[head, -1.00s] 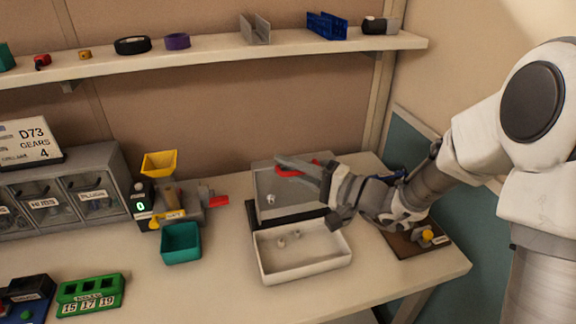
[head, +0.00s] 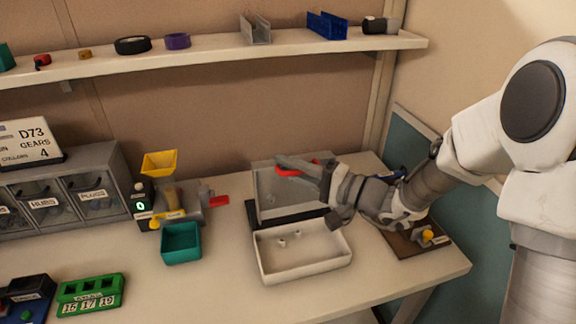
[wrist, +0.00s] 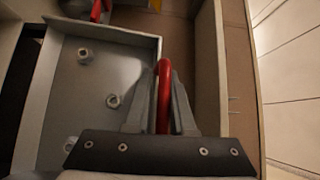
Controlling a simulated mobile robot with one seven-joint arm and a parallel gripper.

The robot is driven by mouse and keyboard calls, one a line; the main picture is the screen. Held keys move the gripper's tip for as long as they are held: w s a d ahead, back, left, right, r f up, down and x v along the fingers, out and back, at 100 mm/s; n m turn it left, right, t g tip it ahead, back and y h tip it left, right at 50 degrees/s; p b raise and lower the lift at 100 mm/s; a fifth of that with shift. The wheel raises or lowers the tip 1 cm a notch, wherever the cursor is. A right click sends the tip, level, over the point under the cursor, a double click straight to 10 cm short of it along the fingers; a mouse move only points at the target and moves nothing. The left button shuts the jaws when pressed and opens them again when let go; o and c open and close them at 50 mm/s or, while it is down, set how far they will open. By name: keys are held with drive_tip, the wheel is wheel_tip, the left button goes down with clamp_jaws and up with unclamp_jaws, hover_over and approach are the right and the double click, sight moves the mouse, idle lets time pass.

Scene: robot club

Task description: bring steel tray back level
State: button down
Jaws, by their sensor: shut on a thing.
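The steel tray (head: 288,190) is a grey pan at the back right of the bench, tilted on its dark base (head: 290,217). Its grey surface fills the left half of the wrist view (wrist: 95,75), with small round metal parts (wrist: 113,100) showing against it. My gripper (head: 300,166) reaches in from the right. It is shut on a red handle (head: 289,172) by the tray's upper edge; the handle stands between the fingers in the wrist view (wrist: 164,95). My gripper and arm hide the tray's right end.
A cream bin (head: 305,273) stands in front of the tray and holds small parts (head: 297,233). A green cup (head: 181,243) and a yellow-funnelled device (head: 160,162) are to the left. A shelf (head: 220,54) runs above. A brown board (head: 415,245) lies below my arm.

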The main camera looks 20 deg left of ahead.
drive_tip(key=shift+w+r, duration=0.15)
drive_tip(key=shift+r, duration=0.35)
drive_tip(key=shift+w+a+r+m+h+p, duration=0.25)
drive_tip(key=shift+w+a+m+h+p, duration=0.35)
drive_tip(key=shift+w+p, duration=0.3)
drive_tip(key=w+a+f+m+g+h+p, duration=0.5)
drive_tip(key=w+a+f+m+h+p, duration=0.1)
drive_tip(key=w+f+p, duration=0.4)
drive_tip(key=shift+w+a+f+h, duration=0.25)
drive_tip(key=shift+w+a+h, duration=0.05)
drive_tip(key=shift+w+a, duration=0.4)
drive_tip(key=shift+f, duration=0.1)
idle(0.6)
